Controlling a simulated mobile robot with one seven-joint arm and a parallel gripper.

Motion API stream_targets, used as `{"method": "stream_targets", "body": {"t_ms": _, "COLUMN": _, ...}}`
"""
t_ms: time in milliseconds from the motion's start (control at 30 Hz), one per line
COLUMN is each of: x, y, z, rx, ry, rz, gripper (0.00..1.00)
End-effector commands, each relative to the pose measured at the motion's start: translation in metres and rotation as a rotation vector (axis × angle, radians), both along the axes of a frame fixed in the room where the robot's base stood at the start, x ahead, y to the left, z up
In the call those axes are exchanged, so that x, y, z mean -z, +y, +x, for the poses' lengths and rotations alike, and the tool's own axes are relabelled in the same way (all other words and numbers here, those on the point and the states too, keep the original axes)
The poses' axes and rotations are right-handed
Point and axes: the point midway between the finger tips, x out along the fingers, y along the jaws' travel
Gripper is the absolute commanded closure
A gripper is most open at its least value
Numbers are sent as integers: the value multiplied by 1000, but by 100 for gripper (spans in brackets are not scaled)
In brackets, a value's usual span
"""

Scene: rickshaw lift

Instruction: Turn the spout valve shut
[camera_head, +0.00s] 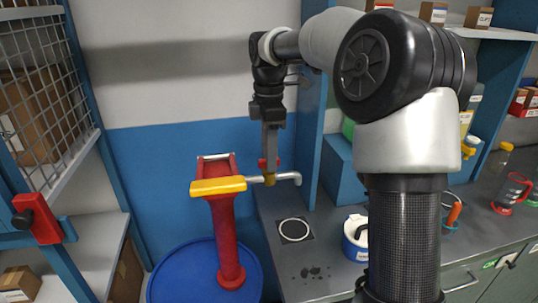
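A red hand pump (226,235) stands on a blue drum (180,285), with a yellow bar (218,186) across its upper part. A silver spout (287,177) runs right from the pump and bends down at its end, above the counter. A small red part (262,163) shows at the spout, partly behind my gripper; it may be the valve handle. My gripper (270,178) points down, its tip at the spout beside this red part. A yellow piece shows at the tip. Finger spacing and any contact are hidden from this side.
A white ring on a dark square (294,230) lies on the counter below the spout, with dark spots in front. A blue-and-white tub (355,238) stands to the right, partly behind my arm. A wire-mesh shelf (45,95) stands at left.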

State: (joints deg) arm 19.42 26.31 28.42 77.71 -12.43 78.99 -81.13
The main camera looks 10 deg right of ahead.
Motion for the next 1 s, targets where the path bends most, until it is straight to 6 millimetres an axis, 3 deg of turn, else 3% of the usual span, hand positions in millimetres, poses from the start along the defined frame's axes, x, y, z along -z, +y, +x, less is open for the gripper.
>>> {"method": "stream_targets", "body": {"t_ms": 67, "x": 0, "y": 0, "z": 0, "rx": 0, "ry": 0, "rz": 0, "gripper": 69}}
{"method": "stream_targets", "body": {"t_ms": 267, "x": 0, "y": 0, "z": 0, "rx": 0, "ry": 1, "rz": 0, "gripper": 100}}
{"method": "stream_targets", "body": {"t_ms": 667, "x": -2, "y": 0, "z": -1, "rx": 55, "ry": 3, "rz": 0, "gripper": 100}}
{"method": "stream_targets", "body": {"t_ms": 1000, "x": -4, "y": 1, "z": -1, "rx": 297, "ry": 3, "rz": -1, "gripper": 100}}
